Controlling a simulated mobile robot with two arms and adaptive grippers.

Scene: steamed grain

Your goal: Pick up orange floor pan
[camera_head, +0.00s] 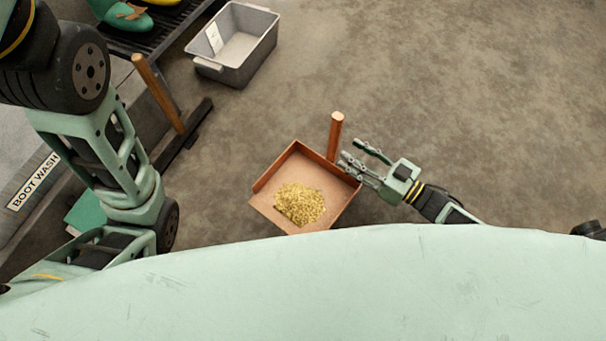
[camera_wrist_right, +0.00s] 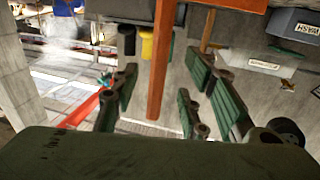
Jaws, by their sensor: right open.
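The orange floor pan (camera_head: 328,214) lies on the floor in the head view, with a heap of yellow grain (camera_head: 299,203) in it. Its wooden handle (camera_head: 335,137) stands up at the pan's back corner. My right gripper (camera_head: 352,161) is open beside the handle, just to its right and over the pan's right edge. In the right wrist view the handle (camera_wrist_right: 162,65) rises between the spread fingers of the right gripper (camera_wrist_right: 160,100); I cannot tell if they touch it. My left arm shows at the left of the head view, but its gripper is not in view.
A grey bin (camera_head: 249,62) stands on the floor at the upper left. A wooden-handled tool (camera_head: 158,93) with a dark foot leans near a black rack and a grey boot wash unit (camera_head: 30,185). The floor on the right is clear.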

